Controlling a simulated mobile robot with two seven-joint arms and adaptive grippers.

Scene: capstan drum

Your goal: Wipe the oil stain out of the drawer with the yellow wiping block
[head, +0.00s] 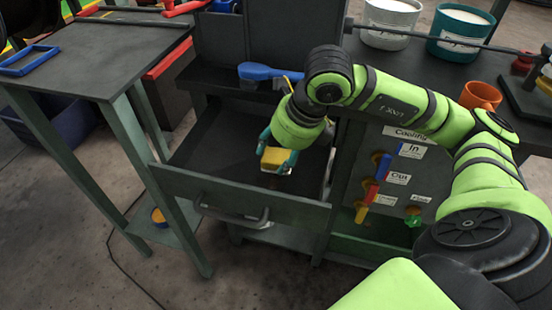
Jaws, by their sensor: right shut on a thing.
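The drawer (245,201) is pulled open from the dark workbench, with a bar handle on its front. My right gripper (277,165) reaches down into the drawer. It is shut on the yellow wiping block (275,158), which sits between its teal fingertips. I cannot tell whether the block touches the drawer floor. No oil stain can be made out on the dark drawer floor; part of the floor is hidden by my gripper and the drawer front. My left gripper is not in view.
A blue brush (268,72) lies on the ledge behind the drawer. A side table (100,55) with a blue frame (28,60) stands left. A valve panel (393,175) with coloured handles is right of the drawer. Buckets (460,28) and an orange mug (481,96) stand on the bench.

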